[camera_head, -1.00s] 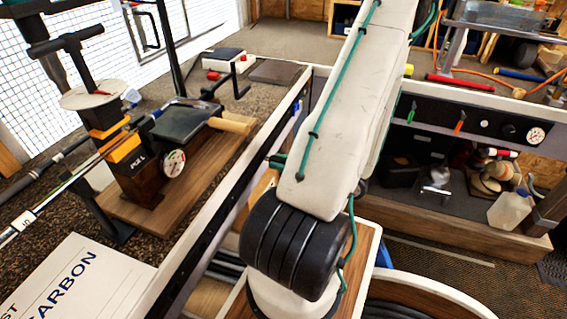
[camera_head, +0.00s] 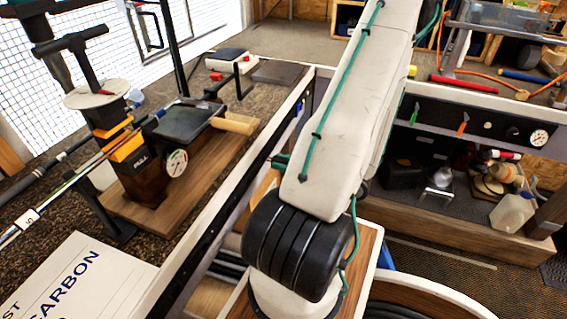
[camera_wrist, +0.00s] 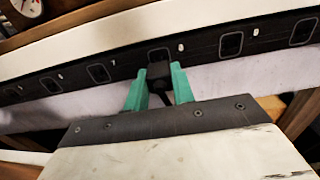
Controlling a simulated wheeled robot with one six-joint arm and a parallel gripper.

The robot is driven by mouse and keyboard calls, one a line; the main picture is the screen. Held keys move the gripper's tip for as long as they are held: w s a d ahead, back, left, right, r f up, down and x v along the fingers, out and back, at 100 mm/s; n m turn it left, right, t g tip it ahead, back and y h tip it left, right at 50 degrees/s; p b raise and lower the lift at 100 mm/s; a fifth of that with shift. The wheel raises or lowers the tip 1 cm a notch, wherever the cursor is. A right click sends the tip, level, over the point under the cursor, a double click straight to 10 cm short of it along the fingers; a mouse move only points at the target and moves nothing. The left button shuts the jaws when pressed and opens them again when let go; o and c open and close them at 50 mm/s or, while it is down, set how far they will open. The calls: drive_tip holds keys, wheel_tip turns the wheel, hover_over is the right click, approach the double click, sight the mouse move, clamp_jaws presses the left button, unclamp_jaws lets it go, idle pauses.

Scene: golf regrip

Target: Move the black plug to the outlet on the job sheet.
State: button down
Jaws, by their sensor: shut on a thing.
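In the wrist view my gripper (camera_wrist: 158,88) has two green fingers shut on the black plug (camera_wrist: 158,71). The plug is a small dark block with a dark cord trailing down between the fingers. It is in front of, or touching, a black outlet strip (camera_wrist: 126,66) with several framed outlets in a row. One outlet (camera_wrist: 158,54) shows just above the plug; I cannot tell whether the plug is seated in any. In the head view the white job sheet (camera_head: 72,284) lies on the bench, partly cut off, with "CARBON" readable.
A clamp stand with a gauge (camera_head: 176,163) stands on a wooden board (camera_head: 190,190) on the left bench, with club shafts (camera_head: 40,212) lying across. A lower shelf at right holds a clear jug (camera_head: 512,214). The bench's pale edge (camera_head: 215,190) runs beside my arm.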

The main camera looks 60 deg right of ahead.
drive_tip(key=shift+w+a, duration=0.15)
drive_tip(key=shift+w, duration=1.15)
drive_tip(key=c, duration=1.1)
unclamp_jaws()
drive_tip(key=s, duration=0.7)
drive_tip(key=shift+s+d, duration=0.35)
drive_tip(key=shift+s, duration=0.05)
